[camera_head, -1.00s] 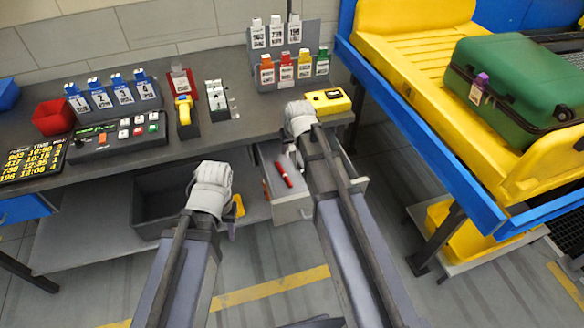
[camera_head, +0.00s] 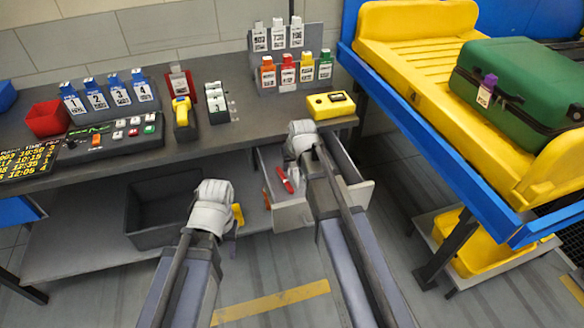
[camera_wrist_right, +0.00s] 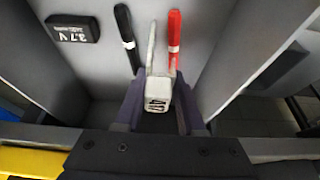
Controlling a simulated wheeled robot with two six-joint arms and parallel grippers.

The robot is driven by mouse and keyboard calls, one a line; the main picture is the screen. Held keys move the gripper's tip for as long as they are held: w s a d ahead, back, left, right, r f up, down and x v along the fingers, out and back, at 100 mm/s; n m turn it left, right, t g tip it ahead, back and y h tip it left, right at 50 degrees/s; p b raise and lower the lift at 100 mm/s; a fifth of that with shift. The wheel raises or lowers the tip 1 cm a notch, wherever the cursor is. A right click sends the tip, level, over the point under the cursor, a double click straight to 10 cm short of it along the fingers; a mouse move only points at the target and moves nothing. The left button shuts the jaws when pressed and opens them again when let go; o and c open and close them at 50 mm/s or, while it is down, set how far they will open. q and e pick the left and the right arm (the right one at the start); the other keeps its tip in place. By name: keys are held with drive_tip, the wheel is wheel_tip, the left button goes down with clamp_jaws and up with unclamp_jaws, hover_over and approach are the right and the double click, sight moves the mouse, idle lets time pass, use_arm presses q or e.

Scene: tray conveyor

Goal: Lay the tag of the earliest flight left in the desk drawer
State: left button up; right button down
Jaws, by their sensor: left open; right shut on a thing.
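The desk drawer (camera_head: 290,218) is pulled open under the desk's right part. My right gripper (camera_wrist_right: 157,98) is inside it, shut on a white tag (camera_wrist_right: 157,88) with small dark print; its narrow strip points up the picture. The print is too small to read. In the drawer lie a red pen (camera_wrist_right: 174,40), a black pen (camera_wrist_right: 125,38) and a black 3.7 V block (camera_wrist_right: 73,28). Three white tags (camera_head: 278,35) stand in the upper rack row. The flight board (camera_head: 30,158) lists several flights with times. My left gripper (camera_head: 236,222) is open, low in front of the desk.
Coloured tags (camera_head: 288,72) fill the lower rack row. A yellow device (camera_head: 330,105) sits at the desk's right edge. Numbered blue-topped holders (camera_head: 110,95), a red bin (camera_head: 47,118) and a button panel (camera_head: 100,140) stand left. A conveyor with a green suitcase (camera_head: 510,90) is at right.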

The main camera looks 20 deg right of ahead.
drive_tip(key=shift+f, duration=0.2)
drive_tip(key=c, duration=0.5)
unclamp_jaws()
drive_tip(key=shift+r, duration=0.1)
drive_tip(key=p+v, duration=1.1)
drive_tip(key=v, duration=0.1)
drive_tip(key=s+a+n+g, duration=0.1)
drive_tip(key=s+a, duration=0.3)
drive_tip(key=s, duration=0.2)
drive_tip(key=s+a+f+n+g+h, duration=0.1)
drive_tip(key=s+a+g, duration=0.1)
drive_tip(key=s+a, duration=0.2)
drive_tip(key=s+a+n+g, duration=0.1)
drive_tip(key=s+a, duration=0.4)
drive_tip(key=s, duration=0.4)
drive_tip(key=shift+s+f+g+h, duration=0.15)
drive_tip(key=shift+s+g+h, duration=0.15)
drive_tip(key=shift+s+g, duration=0.1)
drive_tip(key=shift+w, duration=0.1)
